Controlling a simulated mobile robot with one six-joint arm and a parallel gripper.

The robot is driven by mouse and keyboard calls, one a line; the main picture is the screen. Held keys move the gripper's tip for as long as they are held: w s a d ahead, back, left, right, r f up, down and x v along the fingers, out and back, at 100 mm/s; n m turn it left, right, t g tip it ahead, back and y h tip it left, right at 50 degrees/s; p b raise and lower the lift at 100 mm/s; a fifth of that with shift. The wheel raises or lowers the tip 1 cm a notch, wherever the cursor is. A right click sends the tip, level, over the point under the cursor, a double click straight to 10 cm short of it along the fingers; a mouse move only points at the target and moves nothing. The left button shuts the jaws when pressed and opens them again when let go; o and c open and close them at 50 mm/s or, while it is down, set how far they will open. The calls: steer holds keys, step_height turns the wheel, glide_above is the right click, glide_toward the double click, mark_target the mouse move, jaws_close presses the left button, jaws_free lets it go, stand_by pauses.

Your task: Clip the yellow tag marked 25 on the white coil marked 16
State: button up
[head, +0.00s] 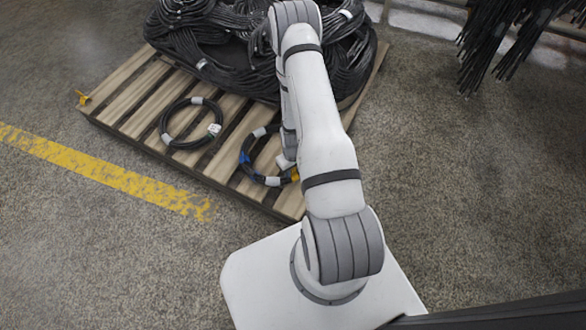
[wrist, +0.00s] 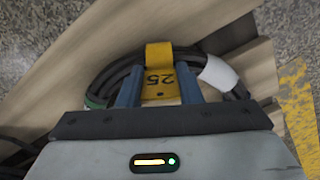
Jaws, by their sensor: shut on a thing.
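The yellow tag marked 25 (wrist: 158,60) lies across a black coil (wrist: 205,60) in the wrist view, its number upside down. My gripper (wrist: 159,84) is shut on the tag, one blue finger on each side. This coil has a white band (wrist: 217,74) right of the tag and a green patch at left. In the head view, yellow shows at the lower right of the right-hand coil (head: 249,168), partly behind my arm. That coil has white bands and a blue patch. I cannot read a 16, nor tell whether the tag encircles the coil.
Another black coil (head: 168,138) with white bands and a white label lies left on the wooden pallet (head: 122,93). A large black hose pile (head: 225,50) covers the back. A small yellow piece (head: 82,98) sits at the pallet's left corner. Black hoses (head: 505,35) hang upper right.

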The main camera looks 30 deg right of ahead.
steer(key=shift+f, duration=0.1)
steer(key=o, duration=1.1)
steer(key=shift+c, duration=0.2)
step_height(320, 180, up, 8)
steer(key=p, duration=0.2)
steer(key=shift+p, duration=0.4)
